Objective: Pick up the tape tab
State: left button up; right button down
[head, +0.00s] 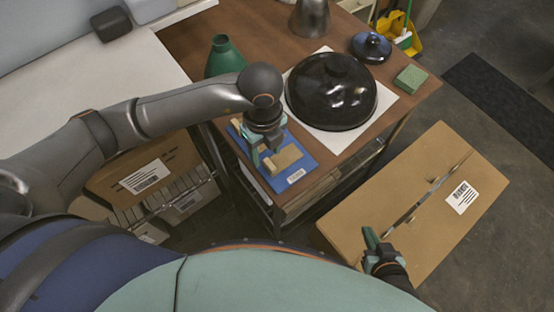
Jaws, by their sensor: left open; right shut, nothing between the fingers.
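A tan block-like piece (283,158), which I take for the tape tab, lies on a flat blue package (297,174) with a white label near the table's front edge. My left gripper (265,150) is open and points down right at the tan piece, over its left end. I cannot tell whether the fingers touch it. The gripper and wrist hide part of the blue package. My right gripper (371,240) is shut and empty, low at the bottom, in front of the large cardboard box (410,215).
A glossy black dome (330,90) stands on a white sheet just right of my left gripper. A green bottle-like thing (224,57), a blue lid (371,47), a green sponge (410,79) and a grey metal vessel (310,18) are also on the brown table (190,40).

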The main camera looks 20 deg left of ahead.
aim_at(270, 164)
pick_arm(q)
jog(key=f, duration=0.5)
jog(key=shift+w+d+f, duration=0.2)
jog(key=shift+w+f, duration=0.1)
jog(key=shift+f, duration=0.05)
grip_shut()
dwell(0.3)
